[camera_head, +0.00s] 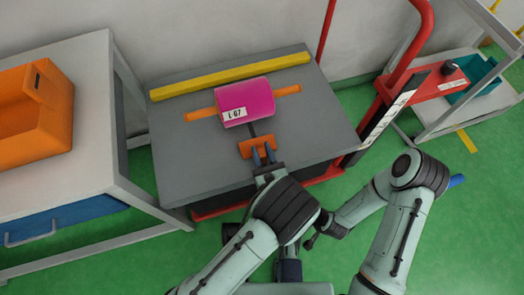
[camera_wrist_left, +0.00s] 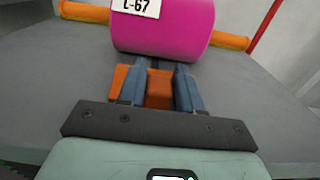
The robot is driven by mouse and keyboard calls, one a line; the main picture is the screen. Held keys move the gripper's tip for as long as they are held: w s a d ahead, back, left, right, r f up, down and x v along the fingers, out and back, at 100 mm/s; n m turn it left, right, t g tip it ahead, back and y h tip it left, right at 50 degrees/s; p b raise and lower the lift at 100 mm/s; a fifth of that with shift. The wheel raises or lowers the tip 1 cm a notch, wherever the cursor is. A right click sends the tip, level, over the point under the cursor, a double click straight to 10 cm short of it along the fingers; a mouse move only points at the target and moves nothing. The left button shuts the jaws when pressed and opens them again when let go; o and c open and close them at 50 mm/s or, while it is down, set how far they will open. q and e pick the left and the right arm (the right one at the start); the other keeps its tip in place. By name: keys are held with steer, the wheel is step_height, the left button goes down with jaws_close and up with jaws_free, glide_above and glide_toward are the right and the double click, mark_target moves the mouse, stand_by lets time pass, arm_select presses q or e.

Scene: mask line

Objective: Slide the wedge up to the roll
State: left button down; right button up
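The orange wedge (camera_head: 246,150) lies on the grey tabletop (camera_head: 190,170), on the near side of the magenta roll (camera_head: 252,97) labelled L-67. A dark strip shows between wedge and roll in the head view. My left gripper (camera_head: 263,155) reaches in from the near side. The roll (camera_wrist_left: 165,28) is just beyond the fingertips. My right gripper (camera_head: 318,236) is low, off the table; its fingers are unclear.
An orange bar (camera_head: 287,90) sticks out of both roll ends. A yellow bar (camera_head: 230,76) lies along the table's back. A workbench with an orange bin (camera_head: 35,108) stands left. A red-framed trolley (camera_head: 425,88) and a shelf with a teal bin (camera_head: 478,73) stand right.

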arm_select(q)
steer(key=x, duration=0.8)
steer(key=shift+w+f, duration=0.1)
steer(key=shift+w, duration=0.05)
arm_select(e)
steer(key=shift+s+f, duration=0.25)
steer(key=shift+s, duration=0.05)
arm_select(q)
steer(key=c, duration=0.8)
jaws_free()
steer(key=shift+c, duration=0.2)
steer(key=shift+s+d, duration=0.15)
steer(key=shift+s, duration=0.35)
steer(key=p+v, duration=0.1)
steer(key=v, duration=0.4)
steer(key=shift+s, duration=0.1)
steer(key=p+v, duration=0.1)
steer(key=v, duration=0.6)
steer(key=shift+s, duration=0.1)
arm_select(e)
steer(key=r, duration=0.1)
steer(key=a+r, duration=0.1)
steer(key=r, duration=0.1)
steer(key=shift+s+a+r, duration=0.1)
steer(key=shift+s+a, duration=0.15)
steer(key=shift+s, duration=0.05)
